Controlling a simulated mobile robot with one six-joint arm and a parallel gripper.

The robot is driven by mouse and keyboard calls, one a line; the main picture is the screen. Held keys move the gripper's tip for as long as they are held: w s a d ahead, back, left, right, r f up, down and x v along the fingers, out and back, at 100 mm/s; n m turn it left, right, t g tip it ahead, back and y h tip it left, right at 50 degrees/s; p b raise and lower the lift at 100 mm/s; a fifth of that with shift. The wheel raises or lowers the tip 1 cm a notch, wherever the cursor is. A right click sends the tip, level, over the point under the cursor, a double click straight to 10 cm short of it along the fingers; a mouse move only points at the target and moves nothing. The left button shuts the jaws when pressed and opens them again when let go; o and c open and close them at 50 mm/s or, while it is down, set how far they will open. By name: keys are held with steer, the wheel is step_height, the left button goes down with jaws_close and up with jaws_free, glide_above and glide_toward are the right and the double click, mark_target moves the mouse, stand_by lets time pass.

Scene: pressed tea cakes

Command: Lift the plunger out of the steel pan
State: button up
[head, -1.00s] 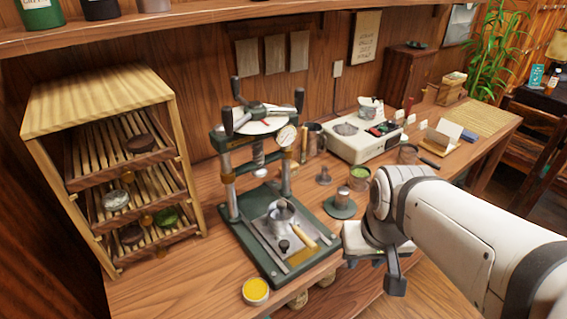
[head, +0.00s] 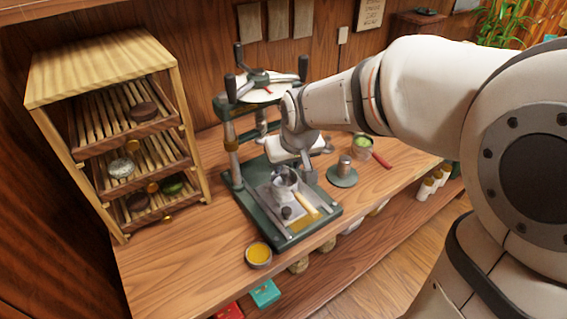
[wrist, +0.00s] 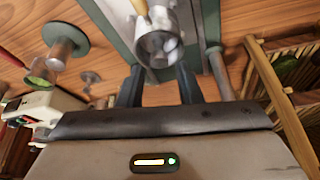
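The steel pan (head: 284,180) stands on the metal plate of the green press, under the press head. It also shows in the wrist view (wrist: 158,46), shiny and round, just beyond my fingers. A steel piece, apparently the plunger (head: 281,173), shows at its mouth; I cannot clearly tell it from the pan. My gripper (wrist: 159,82) is open, its two dark fingers apart and nothing seen held between them.
A yellow-handled brush (head: 306,204) and a dark knob (head: 286,212) lie by the pan. A steel piece on a green disc (head: 343,172) stands to the right, a yellow tin (head: 258,254) in front, a wooden rack (head: 105,70) left.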

mark_target(285, 173)
steer(key=x, duration=0.5)
jaws_close()
